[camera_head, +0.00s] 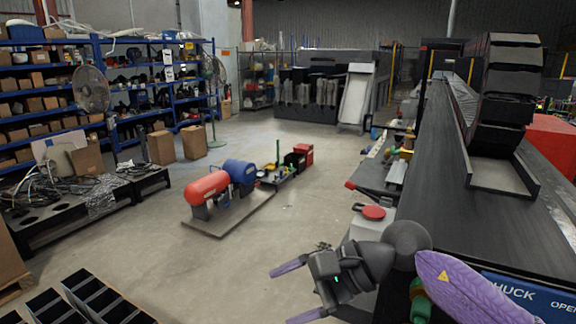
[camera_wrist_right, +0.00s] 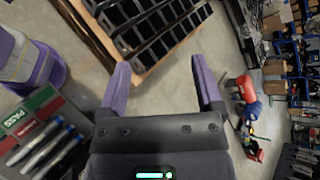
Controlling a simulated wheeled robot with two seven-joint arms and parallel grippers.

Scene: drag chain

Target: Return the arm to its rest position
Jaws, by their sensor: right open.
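My right gripper (camera_head: 289,291) is in the lower middle of the head view, its arm coming in from the right. Its two purple fingers point left, stand wide apart and hold nothing. The right wrist view shows the same open fingers (camera_wrist_right: 162,84) with only bare grey floor between them. My right forearm has a purple cover and hides part of the machine's front edge. My left gripper is not in the head view. A dark, segmented drag chain (camera_head: 508,85) stands on the long black machine bed (camera_head: 425,150) at the right.
A red button (camera_head: 373,212) on a grey box stands close behind the gripper. Black racks (camera_head: 70,300) lie at the lower left; black slotted racks (camera_wrist_right: 140,25) also show in the wrist view. A red tank (camera_head: 207,187) stands mid-floor.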

